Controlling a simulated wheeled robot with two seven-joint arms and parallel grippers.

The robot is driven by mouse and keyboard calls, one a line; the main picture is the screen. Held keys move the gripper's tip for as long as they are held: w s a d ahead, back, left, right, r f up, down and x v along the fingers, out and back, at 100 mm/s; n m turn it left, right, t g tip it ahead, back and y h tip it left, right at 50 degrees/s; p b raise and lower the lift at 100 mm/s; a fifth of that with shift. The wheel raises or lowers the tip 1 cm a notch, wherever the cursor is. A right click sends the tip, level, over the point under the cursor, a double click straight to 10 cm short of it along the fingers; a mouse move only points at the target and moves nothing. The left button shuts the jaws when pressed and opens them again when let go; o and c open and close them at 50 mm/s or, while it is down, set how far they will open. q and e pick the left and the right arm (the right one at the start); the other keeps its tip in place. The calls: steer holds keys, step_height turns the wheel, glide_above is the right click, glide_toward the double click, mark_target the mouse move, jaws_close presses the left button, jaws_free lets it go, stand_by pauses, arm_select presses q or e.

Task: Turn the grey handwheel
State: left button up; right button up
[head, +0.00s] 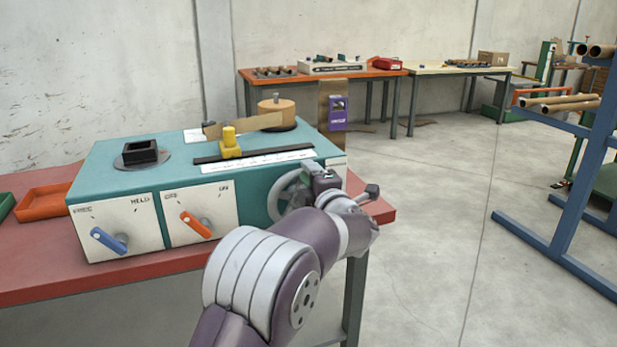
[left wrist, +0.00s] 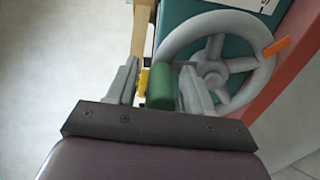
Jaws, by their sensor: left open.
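The grey handwheel (head: 276,197) is on the front of the teal machine (head: 115,172), at its right end. In the left wrist view the handwheel (left wrist: 215,68) shows its spokes and hub, with an orange mark on the rim. A green handle (left wrist: 159,87) stands at the rim's left side. My left gripper (head: 313,172) is at the wheel, its arm hiding part of it. In the left wrist view my left gripper (left wrist: 158,72) is open, with the green handle between its fingers, nearer the right one. Whether they touch, I cannot tell. My right gripper is out of view.
The machine stands on a red bench (head: 50,277). Its front has a blue lever (head: 107,240) and an orange lever (head: 196,224); an orange tray (head: 43,203) lies left. A blue rack (head: 568,200) stands right. Floor between bench and rack is clear.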

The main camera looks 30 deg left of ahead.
arm_select(q)
steer(key=p+v, duration=0.1)
steer(key=v, duration=1.1)
steer(key=shift+r, duration=0.1)
